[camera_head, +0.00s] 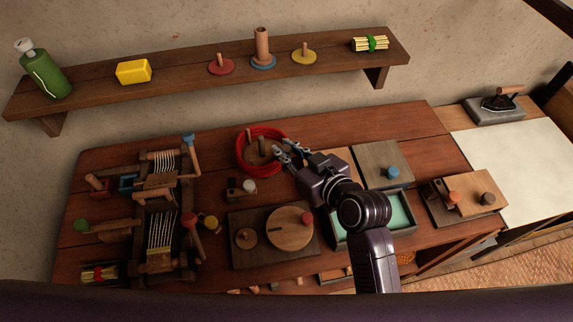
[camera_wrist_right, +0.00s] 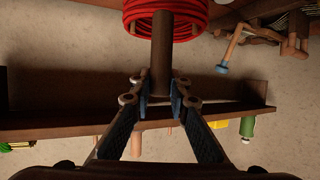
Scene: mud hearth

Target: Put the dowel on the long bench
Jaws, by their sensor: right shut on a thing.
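The dowel (camera_wrist_right: 161,60) is a plain brown rod, seen between the two fingertips of my right gripper (camera_wrist_right: 160,98) in the right wrist view. That gripper is shut on it. In the head view my right gripper (camera_head: 281,150) is at the right edge of a red coil (camera_head: 241,157), over the long bench (camera_head: 330,122), a reddish-brown wooden top. Brown pegs stand inside the coil, and the held dowel is hard to tell from them there. I cannot tell whether the dowel touches anything below. My left gripper is not in view.
A wall shelf (camera_head: 200,62) above holds a green bottle (camera_head: 45,75), a yellow block (camera_head: 133,71) and peg discs. A loom-like frame (camera_head: 160,215) fills the bench's left. A round-disc board (camera_head: 275,240) and a green-lined box (camera_head: 385,235) stand in front. Bare wood lies behind the coil.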

